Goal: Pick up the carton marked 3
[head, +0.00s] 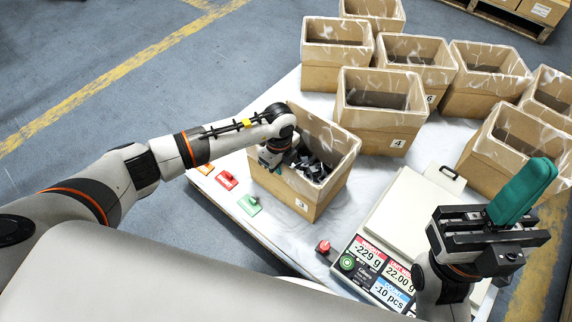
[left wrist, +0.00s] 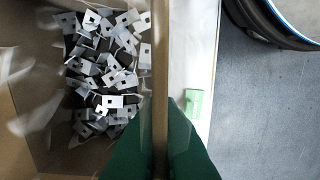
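The carton marked 3 (head: 322,200) is an open brown box with a clear liner, standing upright on the white table. It holds grey stamped metal parts (left wrist: 108,72). My left gripper (head: 272,155) is at the carton's left wall. In the left wrist view the green fingers (left wrist: 160,110) lie on both sides of the wall's top edge (left wrist: 160,50), with no clear gap beside it, one finger inside and one outside. The fingertips are partly hidden in the head view. My right gripper (head: 522,190) is raised at the right, its green fingers together and empty.
Several similar cartons stand behind and to the right, including one marked 4 (head: 382,120). A scale (head: 405,215) with displays is right of carton 3. Red and green tags (head: 250,204) lie at its left, near the table edge.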

